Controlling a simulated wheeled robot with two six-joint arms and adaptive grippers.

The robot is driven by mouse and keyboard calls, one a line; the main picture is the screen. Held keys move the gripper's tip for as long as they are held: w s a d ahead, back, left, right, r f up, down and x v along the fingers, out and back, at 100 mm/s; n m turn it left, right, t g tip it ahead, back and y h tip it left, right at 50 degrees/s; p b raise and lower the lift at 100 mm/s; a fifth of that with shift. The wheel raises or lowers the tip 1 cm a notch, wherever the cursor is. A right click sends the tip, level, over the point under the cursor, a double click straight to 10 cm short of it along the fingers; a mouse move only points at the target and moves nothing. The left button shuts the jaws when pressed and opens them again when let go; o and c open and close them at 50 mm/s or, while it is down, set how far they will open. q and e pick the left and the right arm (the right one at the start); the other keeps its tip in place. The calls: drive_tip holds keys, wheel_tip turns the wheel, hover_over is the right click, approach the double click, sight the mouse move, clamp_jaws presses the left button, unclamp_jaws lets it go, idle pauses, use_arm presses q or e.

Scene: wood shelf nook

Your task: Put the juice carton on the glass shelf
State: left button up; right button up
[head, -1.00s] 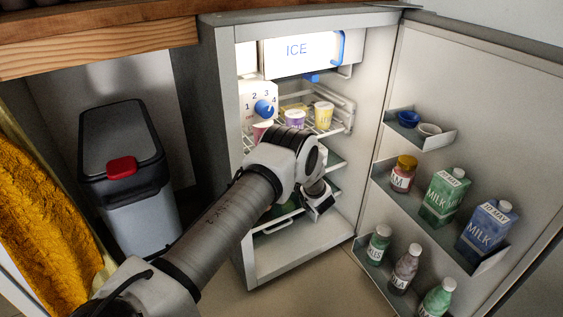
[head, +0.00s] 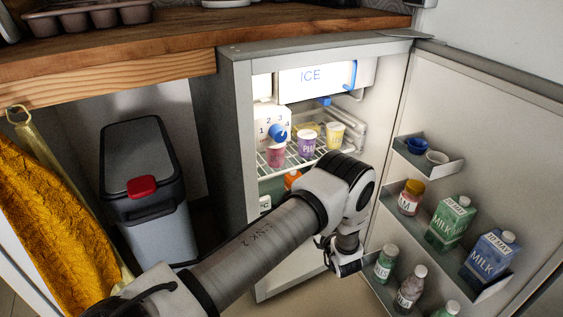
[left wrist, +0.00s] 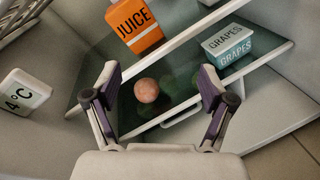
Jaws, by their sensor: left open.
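The orange juice carton (left wrist: 136,24) shows in the left wrist view at the top, beyond my fingers, inside the fridge. In the head view only a bit of orange (head: 291,178), likely this carton, shows above my arm. A green-tinted glass shelf (left wrist: 88,52) with a pale front edge shows in the left wrist view; I cannot tell which level the carton stands on. My left gripper (left wrist: 158,82) is open and empty, apart from the carton. In the head view the left gripper (head: 346,262) is in front of the fridge opening, near the door. My right gripper is out of view.
A grapes tub (left wrist: 229,45), a round peach-coloured item (left wrist: 146,90) and a 4°C display (left wrist: 22,92) are near the shelves. The open door (head: 470,120) with milk cartons (head: 490,255) and bottles bounds the right. A bin (head: 145,190) stands left.

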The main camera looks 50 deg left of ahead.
use_arm(q)
drive_tip(key=s+d+f+m+g+h, duration=0.1)
drive_tip(key=s+d+f+m+h, duration=0.5)
drive_tip(key=m, duration=0.7)
drive_tip(key=s+d+f+m+h, duration=0.4)
drive_tip(key=s+d+f+m, duration=0.15)
drive_tip(key=s+m, duration=0.5)
drive_tip(key=s+d+m+g+h, duration=0.2)
drive_tip(key=s+d+m+g, duration=0.1)
drive_tip(key=s+m, duration=0.6)
drive_tip(key=s+d+m+g+h, duration=0.3)
drive_tip(key=s+d+m, duration=0.1)
drive_tip(key=s+m, duration=0.5)
drive_tip(key=shift+s+d+r+g, duration=0.25)
drive_tip(key=shift+s+d+g, duration=0.15)
drive_tip(key=shift+s, duration=0.3)
drive_tip(key=shift+w, duration=0.1)
